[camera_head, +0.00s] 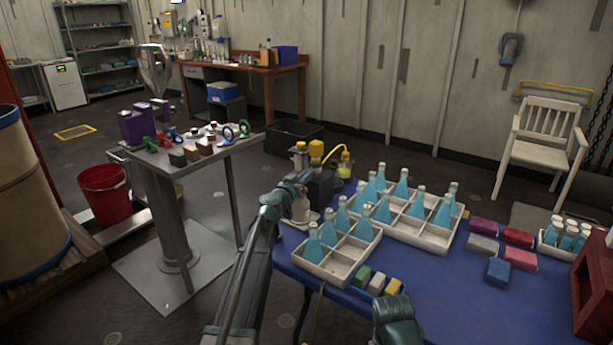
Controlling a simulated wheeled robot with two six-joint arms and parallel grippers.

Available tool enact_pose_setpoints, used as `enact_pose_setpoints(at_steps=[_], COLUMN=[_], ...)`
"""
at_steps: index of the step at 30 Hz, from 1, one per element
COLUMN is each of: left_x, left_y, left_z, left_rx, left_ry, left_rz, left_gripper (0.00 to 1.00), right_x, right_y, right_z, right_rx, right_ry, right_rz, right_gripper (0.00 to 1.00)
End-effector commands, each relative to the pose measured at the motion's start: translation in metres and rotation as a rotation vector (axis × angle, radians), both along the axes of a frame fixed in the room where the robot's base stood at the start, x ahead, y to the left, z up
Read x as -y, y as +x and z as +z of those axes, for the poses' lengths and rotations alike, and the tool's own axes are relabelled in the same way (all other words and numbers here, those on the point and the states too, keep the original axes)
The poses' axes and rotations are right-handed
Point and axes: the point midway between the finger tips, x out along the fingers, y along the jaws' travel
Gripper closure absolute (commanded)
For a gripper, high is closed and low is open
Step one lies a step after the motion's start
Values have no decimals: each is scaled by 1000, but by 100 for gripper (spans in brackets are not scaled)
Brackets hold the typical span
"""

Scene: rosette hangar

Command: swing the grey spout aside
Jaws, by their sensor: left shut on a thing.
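My left arm reaches up from the bottom of the head view to the back left corner of the blue table. My left gripper (300,178) is shut at a small dark machine (322,186) with yellow parts on top. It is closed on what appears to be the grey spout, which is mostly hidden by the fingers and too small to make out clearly. A pale bottle-shaped thing (301,208) stands just below the gripper. Part of my right arm shows at the bottom edge; its gripper is out of view.
White crates (345,268) (436,238) with blue bottles stand right of the machine on the blue table (450,305). Coloured blocks (498,270) lie farther right. A grey pedestal table (228,150) with small items stands left. A red bucket (105,196) is on the floor.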

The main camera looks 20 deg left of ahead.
Motion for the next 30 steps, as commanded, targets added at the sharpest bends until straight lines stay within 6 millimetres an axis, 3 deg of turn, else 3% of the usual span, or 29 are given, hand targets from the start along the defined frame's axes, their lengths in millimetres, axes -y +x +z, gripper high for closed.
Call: enact_pose_setpoints(at_steps=[15,27,28,30], left_x=[19,20,20,20], left_y=[-1,-1,-1,-1], left_z=[0,0,0,0], left_rx=[-1,-1,-1,-1], left_ry=[-1,-1,-1,-1], left_rz=[244,267,267,267], left_gripper=[100,100,83,70], right_x=[0,0,0,0], right_y=[0,0,0,0], right_z=[0,0,0,0], right_rx=[0,0,0,0], right_ry=[0,0,0,0], right_rz=[0,0,0,0], right_gripper=[0,0,0,0])
